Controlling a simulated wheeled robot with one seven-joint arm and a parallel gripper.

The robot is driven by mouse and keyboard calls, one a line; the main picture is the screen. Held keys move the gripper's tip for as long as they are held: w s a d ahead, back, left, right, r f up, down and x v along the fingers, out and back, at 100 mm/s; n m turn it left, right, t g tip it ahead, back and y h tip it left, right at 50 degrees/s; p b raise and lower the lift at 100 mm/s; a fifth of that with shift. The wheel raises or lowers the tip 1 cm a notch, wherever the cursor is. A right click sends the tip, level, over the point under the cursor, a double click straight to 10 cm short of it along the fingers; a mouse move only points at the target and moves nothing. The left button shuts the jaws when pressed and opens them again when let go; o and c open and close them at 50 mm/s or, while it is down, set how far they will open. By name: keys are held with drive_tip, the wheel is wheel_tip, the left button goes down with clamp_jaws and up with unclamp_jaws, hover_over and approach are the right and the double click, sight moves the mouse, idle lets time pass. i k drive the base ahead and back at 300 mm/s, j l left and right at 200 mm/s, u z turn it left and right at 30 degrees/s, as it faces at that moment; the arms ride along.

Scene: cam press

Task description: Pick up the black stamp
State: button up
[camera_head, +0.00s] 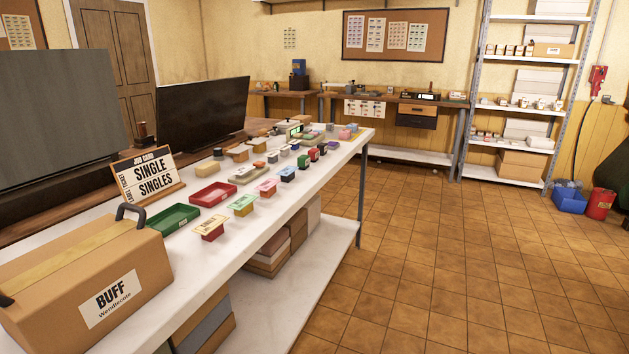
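Several small stamp-like blocks stand in a row along the right edge of a long white table (240,250). All stand apart from my gripper, which is not in view.
A large cardboard box (60,270) fills the near end of the table. A sign (150,175), green tray (174,219) and red tray (213,194) stand beyond it. Dark monitors (203,113) are at left. The tiled floor (430,260) to the right is clear.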

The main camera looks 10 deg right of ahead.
sight(322, 147)
drive_tip(key=i+l+z, duration=0.15)
drive_tip(key=i+z, duration=0.7)
drive_tip(key=i+l+u, duration=0.15)
drive_tip(key=i+u, duration=0.15)
drive_tip(key=i, duration=0.2)
drive_tip(key=i+l+u, duration=0.25)
drive_tip(key=i, duration=0.2)
drive_tip(key=i+l+u, duration=0.6)
drive_tip(key=i+l, duration=0.15)
drive_tip(key=l, duration=0.3)
drive_tip(key=i+l+u, duration=0.15)
drive_tip(key=l, duration=0.25)
drive_tip(key=i, duration=0.05)
